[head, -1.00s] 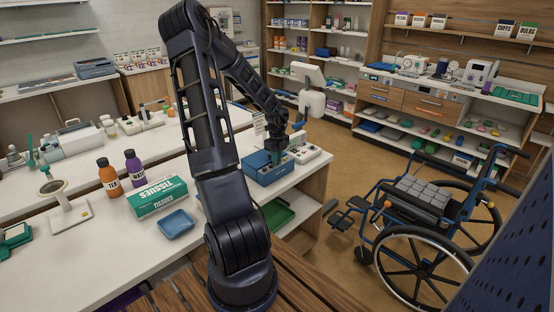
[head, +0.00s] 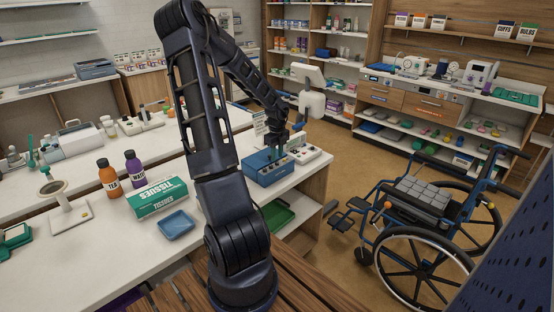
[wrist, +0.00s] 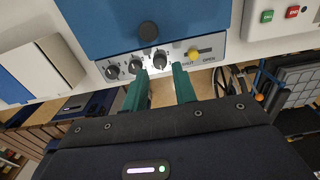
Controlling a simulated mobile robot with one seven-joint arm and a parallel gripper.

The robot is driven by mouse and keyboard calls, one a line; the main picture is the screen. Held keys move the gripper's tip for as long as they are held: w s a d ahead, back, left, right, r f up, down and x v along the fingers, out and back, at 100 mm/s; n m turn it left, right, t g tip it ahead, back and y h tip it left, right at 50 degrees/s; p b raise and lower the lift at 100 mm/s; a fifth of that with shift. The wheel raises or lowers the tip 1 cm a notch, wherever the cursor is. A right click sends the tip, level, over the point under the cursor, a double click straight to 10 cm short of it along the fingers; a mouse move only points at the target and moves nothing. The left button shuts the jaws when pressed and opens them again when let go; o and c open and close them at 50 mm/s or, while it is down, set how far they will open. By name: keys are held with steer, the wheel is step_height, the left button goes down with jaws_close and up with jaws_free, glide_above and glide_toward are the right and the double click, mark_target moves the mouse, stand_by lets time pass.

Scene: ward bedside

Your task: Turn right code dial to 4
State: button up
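The blue lock box (head: 265,172) sits near the counter's right end; it also shows in the wrist view (wrist: 100,20). Its pale front strip carries three dark code dials in a row: left dial (wrist: 111,72), middle dial (wrist: 134,67) and right dial (wrist: 160,58). The dial numbers are too small to read. My gripper (wrist: 160,69) is open, with its green fingertips apart on either side of the right dial's line. I see no clear contact with the dial. A yellow slider (wrist: 192,54) marked SHUT and OPEN is just right of it. A dark round knob (wrist: 148,32) sits above.
A white panel with green and red buttons (wrist: 280,14) stands right of the box. A tissue box (head: 158,197), a blue tray (head: 176,225) and two bottles (head: 108,178) stand left on the counter. A wheelchair (head: 420,215) is on the floor at right.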

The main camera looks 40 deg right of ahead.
step_height(320, 180, up, 8)
stand_by(0.4)
stand_by(0.4)
steer(key=w+a+r+n+t+y, duration=0.1)
steer(key=a+r+n, duration=0.4)
steer(key=a, duration=0.4)
steer(key=w+a+r+n+t, duration=0.1)
steer(key=a+r+n, duration=0.2)
steer(key=a+n, duration=0.5)
steer(key=w+a+r+n+y, duration=0.15)
steer(key=a+r+n, duration=0.3)
steer(key=a, duration=0.55)
steer(key=s+a+r+n+t+h, duration=0.1)
steer(key=s+a+r+n, duration=0.2)
steer(key=s+a+n, duration=0.3)
steer(key=s+a+r+n+t+h, duration=0.1)
steer(key=s+a+r+n, duration=0.2)
steer(key=s+a+n, duration=0.4)
steer(key=a+n, duration=0.5)
steer(key=a, duration=0.1)
steer(key=shift+a+r+t, duration=0.15)
steer(key=shift+r+t, duration=0.15)
steer(key=shift+n+h, duration=0.25)
